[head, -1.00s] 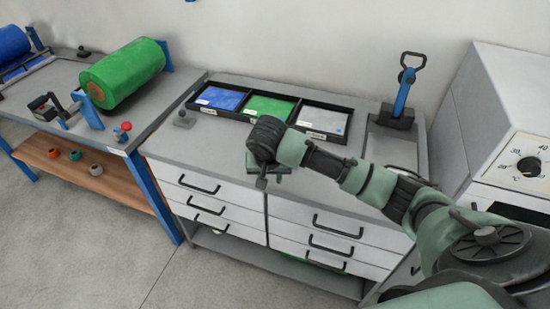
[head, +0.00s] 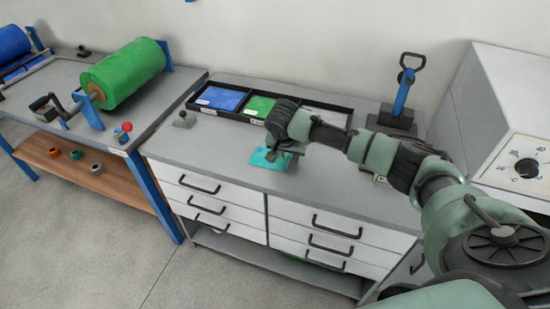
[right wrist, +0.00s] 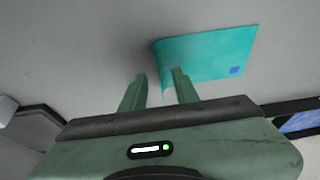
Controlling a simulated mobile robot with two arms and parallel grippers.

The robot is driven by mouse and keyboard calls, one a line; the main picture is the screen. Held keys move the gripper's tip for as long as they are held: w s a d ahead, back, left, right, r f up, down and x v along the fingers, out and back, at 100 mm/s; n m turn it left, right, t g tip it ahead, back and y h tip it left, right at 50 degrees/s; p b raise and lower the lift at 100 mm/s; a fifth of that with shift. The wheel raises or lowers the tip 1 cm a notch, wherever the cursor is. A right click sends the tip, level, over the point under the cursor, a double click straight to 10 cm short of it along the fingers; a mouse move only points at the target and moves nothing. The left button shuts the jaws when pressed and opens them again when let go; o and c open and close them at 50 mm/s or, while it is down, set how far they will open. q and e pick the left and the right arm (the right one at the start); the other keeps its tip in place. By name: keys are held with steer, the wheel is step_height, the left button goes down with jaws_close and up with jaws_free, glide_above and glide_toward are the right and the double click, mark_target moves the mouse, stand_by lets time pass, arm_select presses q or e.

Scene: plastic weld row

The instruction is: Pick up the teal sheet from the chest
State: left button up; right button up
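The teal sheet (head: 262,157) lies on the grey top of the chest (head: 215,146), near its front edge. In the right wrist view the teal sheet (right wrist: 212,52) is a flat bright piece with a small blue square at one corner. My right gripper (head: 277,153) is low over the sheet's right part and hides some of it. In the right wrist view its two fingers (right wrist: 159,76) are apart, with the sheet's left edge showing between them and one finger overlapping the sheet. Contact cannot be told. My left gripper is not in view.
A black tray (head: 196,109) with blue, green and grey sheets stands behind my gripper. A small dark knobbed piece (head: 184,119) sits left on the chest. A bench (head: 150,125) with green roll adjoins left.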

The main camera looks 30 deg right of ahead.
steer(key=shift+w+f, duration=0.1)
steer(key=shift+f, duration=0.1)
jaws_close()
steer(key=shift+r, duration=0.1)
